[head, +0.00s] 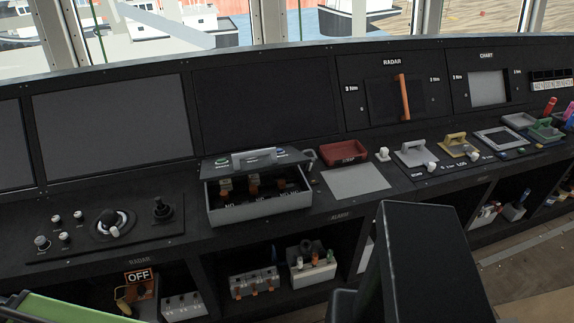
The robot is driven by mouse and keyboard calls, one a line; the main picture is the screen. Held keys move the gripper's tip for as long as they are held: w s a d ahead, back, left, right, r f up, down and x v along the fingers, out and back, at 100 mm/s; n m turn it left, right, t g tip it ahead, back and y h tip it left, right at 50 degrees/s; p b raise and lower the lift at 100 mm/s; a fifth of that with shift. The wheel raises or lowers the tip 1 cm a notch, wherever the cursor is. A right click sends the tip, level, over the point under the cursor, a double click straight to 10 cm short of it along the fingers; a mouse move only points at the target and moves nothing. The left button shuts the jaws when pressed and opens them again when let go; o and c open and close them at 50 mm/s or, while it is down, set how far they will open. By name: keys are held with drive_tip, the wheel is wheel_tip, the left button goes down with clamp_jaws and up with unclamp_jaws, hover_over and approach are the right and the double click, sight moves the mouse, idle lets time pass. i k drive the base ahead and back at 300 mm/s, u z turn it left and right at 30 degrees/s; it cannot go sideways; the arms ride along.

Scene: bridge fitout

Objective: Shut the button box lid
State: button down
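The button box (262,209) is a grey open-topped box on the console, just left of the picture's middle. Its lid (222,171) is raised at the back of the box and tilted, with a grey handle and small coloured marks on it. Dark and orange parts show inside the box, between the lid and the front wall. My gripper is not in view, so I cannot tell whether it is open or shut.
Right of the box are a red tray (343,149) and a flat grey plate (356,181). A joystick (162,209) and knobs are to its left. Shelves below hold several small things. A large black shape (430,265) stands in the lower right foreground.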

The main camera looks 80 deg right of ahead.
sight(237, 164)
drive_tip(key=z, duration=0.2)
drive_tip(key=k, duration=0.5)
drive_tip(key=u, duration=2.1)
drive_tip(key=i, duration=1.05)
drive_tip(key=z, duration=3)
drive_tip(key=i, duration=1)
